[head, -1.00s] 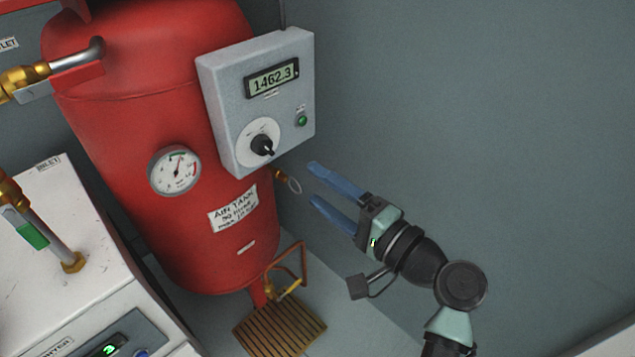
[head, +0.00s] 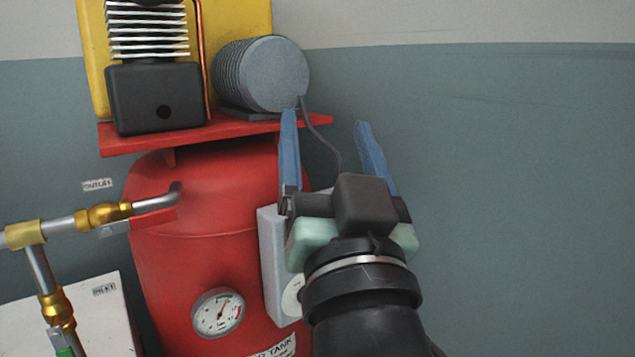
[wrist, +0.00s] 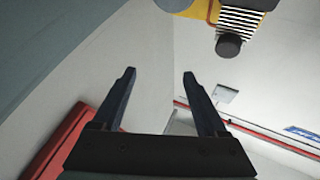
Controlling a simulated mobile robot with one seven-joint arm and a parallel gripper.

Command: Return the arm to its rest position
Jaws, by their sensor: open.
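My gripper (head: 328,118) is raised with its blue fingers pointing up. The fingers are spread open with nothing between them. In the head view it stands in front of the right side of the red air tank (head: 215,255) and the grey control box (head: 270,255), whose face is mostly hidden behind my arm. The left fingertip overlaps the lower edge of the grey motor (head: 275,75) in the picture; I cannot tell the distance between them. In the wrist view my gripper (wrist: 158,75) is also open and empty, facing light wall and ceiling surfaces.
A black finned compressor head (head: 155,90) and the motor sit on a red shelf (head: 130,140) above the tank. A dark cable runs down from the motor behind my gripper. Brass pipe fittings (head: 105,214) are at left. The wall on the right is clear.

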